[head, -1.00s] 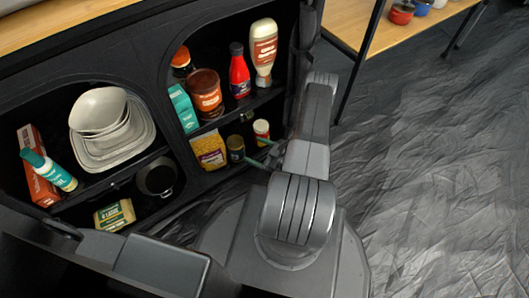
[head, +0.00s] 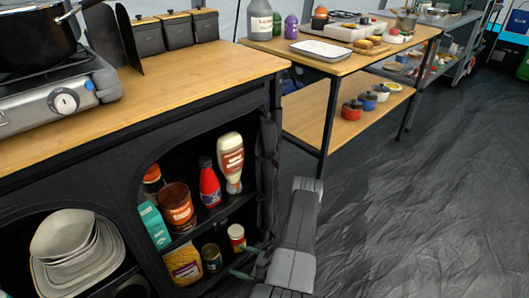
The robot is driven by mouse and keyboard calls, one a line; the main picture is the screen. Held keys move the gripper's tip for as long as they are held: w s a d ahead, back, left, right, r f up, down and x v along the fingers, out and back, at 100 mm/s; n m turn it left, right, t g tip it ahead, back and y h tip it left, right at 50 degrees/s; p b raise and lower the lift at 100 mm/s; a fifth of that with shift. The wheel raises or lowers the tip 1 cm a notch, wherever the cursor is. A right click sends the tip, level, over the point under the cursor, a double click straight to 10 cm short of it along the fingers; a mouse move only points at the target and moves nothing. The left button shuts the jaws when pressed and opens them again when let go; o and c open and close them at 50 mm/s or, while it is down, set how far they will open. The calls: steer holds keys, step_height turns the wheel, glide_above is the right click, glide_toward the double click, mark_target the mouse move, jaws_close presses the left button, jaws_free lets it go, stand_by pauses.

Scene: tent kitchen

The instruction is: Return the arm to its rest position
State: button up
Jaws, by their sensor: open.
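My arm (head: 297,235) rises from the bottom edge of the head view, right of the black cabinet. My gripper (head: 246,262) shows only in part, just left of the arm. Its two thin greenish fingers are spread apart, pointing left toward the cabinet's lower shelf. I see nothing between them. The rest of the gripper is hidden behind the arm.
A wooden shelf table (head: 300,110) stands behind. The dark floor (head: 430,210) at right is clear.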

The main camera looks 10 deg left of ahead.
mark_target(215, 252)
steer(key=shift+a, duration=0.15)
steer(key=b+x, duration=0.3)
steer(key=x, duration=0.8)
steer(key=shift+a, duration=0.25)
steer(key=shift+a+f, duration=0.1)
steer(key=shift+f, duration=0.05)
